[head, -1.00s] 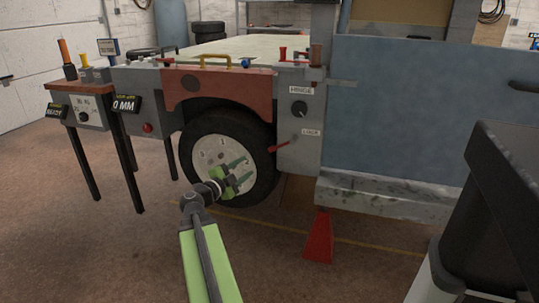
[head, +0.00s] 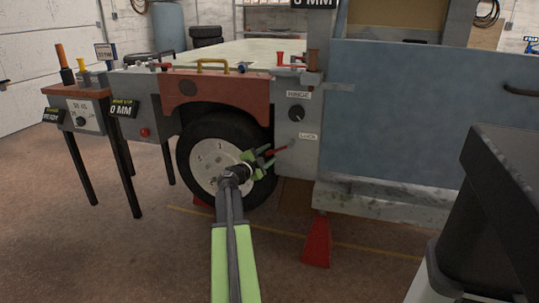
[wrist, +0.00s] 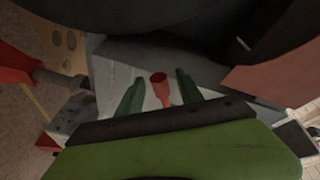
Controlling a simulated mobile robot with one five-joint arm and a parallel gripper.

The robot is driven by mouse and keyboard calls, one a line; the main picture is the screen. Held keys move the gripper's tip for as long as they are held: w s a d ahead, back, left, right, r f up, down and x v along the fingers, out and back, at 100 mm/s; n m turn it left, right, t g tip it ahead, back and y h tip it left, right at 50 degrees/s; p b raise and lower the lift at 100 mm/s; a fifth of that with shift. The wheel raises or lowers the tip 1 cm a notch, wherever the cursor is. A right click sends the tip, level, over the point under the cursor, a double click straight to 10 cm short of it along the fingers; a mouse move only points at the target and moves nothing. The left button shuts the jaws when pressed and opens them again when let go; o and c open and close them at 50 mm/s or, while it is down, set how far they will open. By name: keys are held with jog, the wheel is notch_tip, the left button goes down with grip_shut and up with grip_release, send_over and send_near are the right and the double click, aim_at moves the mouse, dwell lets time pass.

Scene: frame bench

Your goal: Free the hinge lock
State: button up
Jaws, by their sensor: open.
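The red lever (head: 279,151) sticks out of the grey post beside the LOCK label (head: 308,137), above and right of the wheel hub. It is tilted, its outer end lower left. My gripper (head: 265,157) is open at the lever's outer end, in front of the tyre's right side. In the wrist view the red lever (wrist: 161,91) shows between the two green fingers, with gaps on both sides. Whether it lies at the same depth as the fingertips I cannot tell. A dark knob (head: 296,113) sits under the HINGE label (head: 299,95).
The tyre (head: 190,150) is close behind and left of my gripper. A blue-grey panel (head: 400,110) stands to the right, above a worn metal ledge (head: 380,200). A red stand (head: 316,243) is on the floor below. The floor at front left is clear.

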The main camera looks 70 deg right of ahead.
jog(key=shift+d, duration=0.3)
grip_shut()
jog(key=shift+s, duration=0.1)
dwell(1.2)
